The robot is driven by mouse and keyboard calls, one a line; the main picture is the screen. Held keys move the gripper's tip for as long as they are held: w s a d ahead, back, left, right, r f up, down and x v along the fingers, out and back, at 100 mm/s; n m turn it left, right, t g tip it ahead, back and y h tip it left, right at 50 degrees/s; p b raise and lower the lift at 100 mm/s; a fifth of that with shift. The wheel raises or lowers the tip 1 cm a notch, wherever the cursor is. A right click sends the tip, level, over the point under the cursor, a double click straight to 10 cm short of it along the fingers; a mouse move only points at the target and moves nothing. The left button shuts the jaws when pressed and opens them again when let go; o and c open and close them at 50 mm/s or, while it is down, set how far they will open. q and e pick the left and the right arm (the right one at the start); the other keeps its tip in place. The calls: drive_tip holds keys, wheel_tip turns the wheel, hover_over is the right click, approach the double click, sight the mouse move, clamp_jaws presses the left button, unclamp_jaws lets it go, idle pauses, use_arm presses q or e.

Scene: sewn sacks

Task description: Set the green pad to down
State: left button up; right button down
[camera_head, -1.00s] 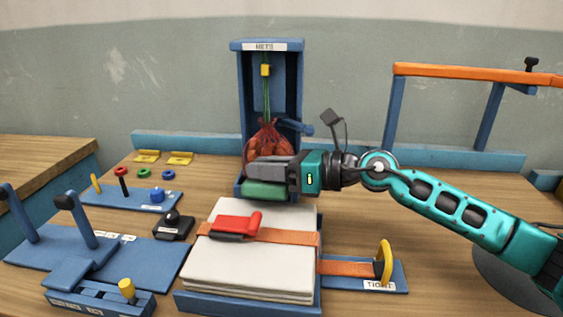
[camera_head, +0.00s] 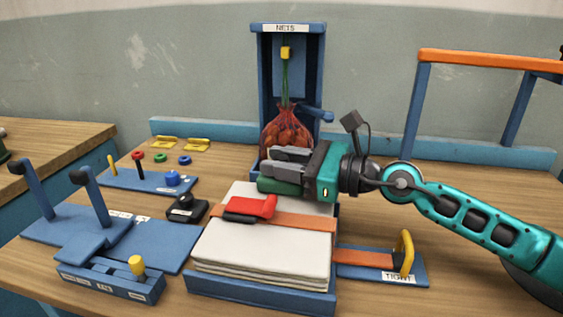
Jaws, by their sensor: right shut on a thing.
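The green pad (camera_head: 278,186) lies just below my right gripper's fingers, at the back edge of the white sack stack and the foot of the blue net stand. My right gripper (camera_head: 272,162) reaches in from the right with its fingers pointing left. It is shut on the green pad; the fingers and gripper body hide the pad's top and right end. My left gripper is not in view.
The blue stand (camera_head: 258,90) holds a red net sack (camera_head: 287,128) right behind the gripper. White sacks (camera_head: 262,255) lie under an orange strap with a red buckle (camera_head: 250,209). Blue lever panels (camera_head: 80,235) stand left. An orange-topped frame (camera_head: 480,62) stands right.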

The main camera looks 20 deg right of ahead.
drive_tip(key=shift+f, duration=0.1)
drive_tip(key=c, duration=0.9)
unclamp_jaws()
drive_tip(key=shift+s+d, duration=0.25)
drive_tip(key=b+v, duration=0.4)
drive_tip(key=v, duration=0.2)
drive_tip(key=shift+s+d+f, duration=0.15)
drive_tip(key=shift+s+d, duration=0.1)
drive_tip(key=shift+r+b+v, duration=0.15)
drive_tip(key=shift+b+v, duration=0.2)
drive_tip(key=shift+v, duration=1)
drive_tip(key=shift+r+b+v, duration=0.1)
drive_tip(key=shift+b+v, duration=0.25)
drive_tip(key=shift+v, duration=1.05)
